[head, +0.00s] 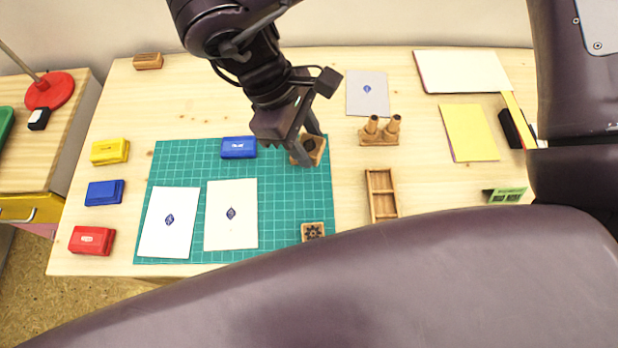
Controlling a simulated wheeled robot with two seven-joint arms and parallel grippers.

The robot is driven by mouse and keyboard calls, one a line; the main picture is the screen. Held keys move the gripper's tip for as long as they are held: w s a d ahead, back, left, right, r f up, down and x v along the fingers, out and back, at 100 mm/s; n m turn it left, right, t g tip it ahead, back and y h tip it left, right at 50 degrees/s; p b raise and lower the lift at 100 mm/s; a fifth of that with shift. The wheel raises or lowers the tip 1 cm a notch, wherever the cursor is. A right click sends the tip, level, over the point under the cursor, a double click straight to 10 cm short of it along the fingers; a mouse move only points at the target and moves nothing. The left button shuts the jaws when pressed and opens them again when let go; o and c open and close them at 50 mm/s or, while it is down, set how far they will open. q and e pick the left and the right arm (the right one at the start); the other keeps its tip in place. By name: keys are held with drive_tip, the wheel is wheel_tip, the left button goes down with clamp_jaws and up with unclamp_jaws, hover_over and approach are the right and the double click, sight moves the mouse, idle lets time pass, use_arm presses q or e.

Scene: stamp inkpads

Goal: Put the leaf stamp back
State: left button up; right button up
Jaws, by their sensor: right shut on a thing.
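My right gripper (309,140) hangs over the upper right corner of the green cutting mat (280,190). It is shut on a small square wooden piece with a dark centre, which looks like a stamp (318,157); the fingers partly cover it, and I cannot read its design or tell whether it touches the mat. A wooden rack (380,140) to the right of the mat carries two round-handled wooden pieces. A square wooden block (313,231) with a dark gear-like figure lies at the mat's lower right. My left gripper is not in view.
A blue inkpad (239,148) and two printed cards (168,222) (231,214) lie on the mat. Yellow (110,151), blue (104,192) and red (92,240) inkpads stand left of it. An empty-looking wooden tray (381,195) stands right. My arm covers the lower right.

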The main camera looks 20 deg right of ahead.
sight(314, 190)
wheel_tip(314, 190, down, 14)
drive_tip(key=shift+w+b, duration=0.1)
drive_tip(key=shift+b, duration=0.55)
drive_tip(key=o, duration=0.8)
drive_tip(key=shift+f, duration=0.15)
drive_tip(key=shift+o, duration=0.2)
drive_tip(key=v, duration=1.2)
drive_tip(key=shift+r+p, duration=0.2)
drive_tip(key=shift+p, duration=0.1)
drive_tip(key=shift+f, duration=0.1)
